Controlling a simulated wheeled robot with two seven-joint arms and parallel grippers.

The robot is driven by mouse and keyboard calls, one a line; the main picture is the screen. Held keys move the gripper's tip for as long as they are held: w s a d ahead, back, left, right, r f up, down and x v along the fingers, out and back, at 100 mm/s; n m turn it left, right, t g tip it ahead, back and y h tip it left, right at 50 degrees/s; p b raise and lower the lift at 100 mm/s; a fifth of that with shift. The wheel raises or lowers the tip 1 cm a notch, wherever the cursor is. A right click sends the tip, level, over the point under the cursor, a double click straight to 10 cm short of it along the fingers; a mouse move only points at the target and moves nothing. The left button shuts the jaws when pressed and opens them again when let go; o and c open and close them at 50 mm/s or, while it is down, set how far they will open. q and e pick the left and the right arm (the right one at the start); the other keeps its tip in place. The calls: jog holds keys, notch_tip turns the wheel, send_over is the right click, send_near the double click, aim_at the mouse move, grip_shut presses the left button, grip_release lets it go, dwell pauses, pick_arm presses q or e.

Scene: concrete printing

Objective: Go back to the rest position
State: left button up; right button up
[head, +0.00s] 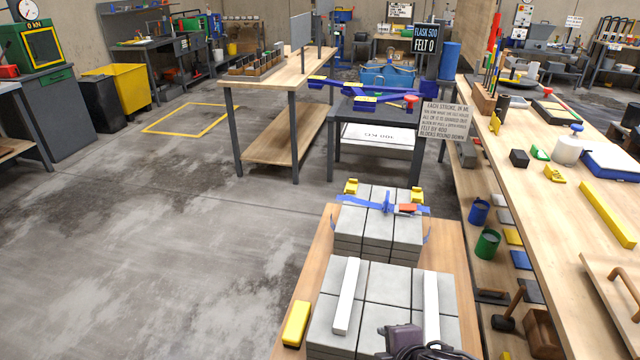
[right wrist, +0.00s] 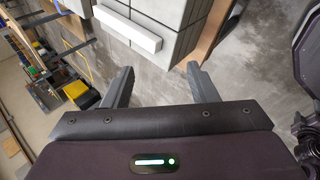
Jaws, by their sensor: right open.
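My right gripper (right wrist: 160,72) is open in the right wrist view. Its two dark fingers stand apart with bare floor showing between them, and they hold nothing. The stack of grey blocks (right wrist: 172,12) with a white bar (right wrist: 128,28) on it is beyond the fingertips, apart from them. In the head view, a dark part of my own arm shows at the bottom edge over the near block stack (head: 378,285), but no fingers can be made out there. My left gripper is in neither view.
The near stack carries two white bars (head: 347,297). A second stack (head: 375,228) with a blue strap stands behind it on a wooden top (head: 455,262). A yellow block (head: 296,324) lies beside them. A long workbench (head: 560,215) runs along the right. Open floor (head: 150,250) lies left.

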jog(key=s+d+f+m+g+h, duration=0.3)
jog(key=s+d+m, duration=0.55)
jog(key=m, duration=0.85)
jog(key=s+a+f+g+y, duration=0.1)
jog(key=s+f, duration=0.1)
jog(key=f, duration=1.3)
jog(key=s+f+g, duration=0.2)
jog(key=f, duration=1.2)
jog(key=s+d+f, duration=0.3)
jog(key=s+f, duration=1.6)
jog(key=shift+d+g, duration=0.15)
jog(key=shift+g, duration=0.25)
